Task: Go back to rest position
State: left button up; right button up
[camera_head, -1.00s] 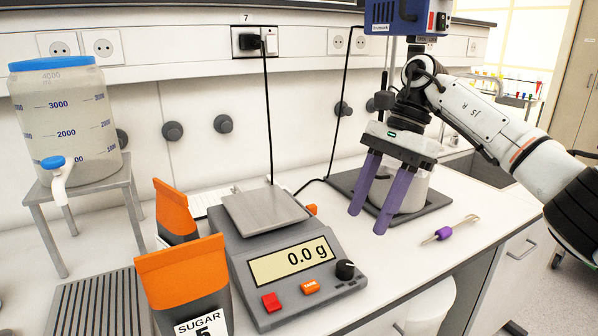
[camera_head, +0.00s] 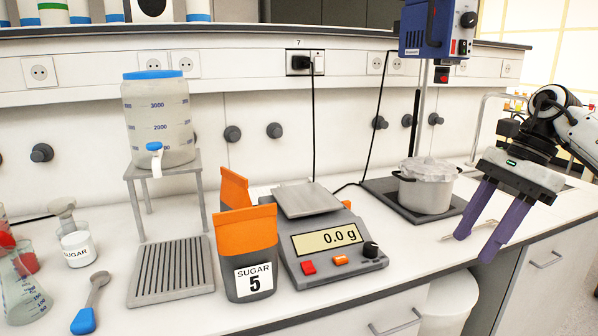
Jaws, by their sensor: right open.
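My right gripper (camera_head: 476,222) hangs at the right side, over the front right part of the bench. Its two purple fingers point down and stand apart with nothing between them. It is to the right of the white pot (camera_head: 426,188), apart from it. A thin metal tool (camera_head: 483,231) lies on the bench behind the fingers, partly hidden by them. My left gripper is not in view.
A scale (camera_head: 330,245) reading 0.0 g stands mid-bench, beside orange-topped sugar bags (camera_head: 248,252). A clear tank (camera_head: 158,122) on a stand, a ribbed tray (camera_head: 172,270), a sugar jar (camera_head: 76,247), a blue-handled spoon (camera_head: 88,305) and flasks (camera_head: 22,285) are left. A blue stirrer (camera_head: 432,30) overhangs the pot.

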jog(key=s+d+m+t, duration=0.1)
jog(key=s+d+m, duration=0.1)
jog(key=d, duration=0.6)
jog(key=s+d+m+t, duration=0.1)
jog(key=s+d+m, duration=0.15)
jog(key=d, duration=0.55)
jog(key=w+a+f+m+t+y, duration=0.2)
jog(key=a+f+m+t+y, duration=0.2)
jog(key=a+f+m, duration=0.45)
jog(key=w+a+f+m+t+y, duration=0.2)
jog(key=a+f+m+t+y, duration=0.3)
jog(key=a+f, duration=0.7)
jog(key=s+d+f+m+g+h, duration=0.1)
jog(key=s+d+f+m+h, duration=0.3)
jog(key=s+f+m, duration=0.4)
jog(key=s+d+f+m+g+h, duration=0.1)
jog(key=s+d+f+m+h, duration=0.3)
jog(key=s+f+m, duration=0.45)
jog(key=s+d+f+m+h, duration=0.3)
jog(key=s+f+m+h, duration=0.2)
jog(key=s+m, duration=0.45)
jog(key=a+f+m+y, duration=0.1)
jog(key=a+m, duration=0.4)
jog(key=a, duration=0.5)
jog(key=s+a+f+m, duration=0.1)
jog(key=a+m, duration=0.3)
jog(key=a, duration=0.7)
jog(key=shift+s+f+m+y, duration=0.3)
jog(key=shift+m+y, duration=0.1)
jog(key=shift+a, duration=0.1)
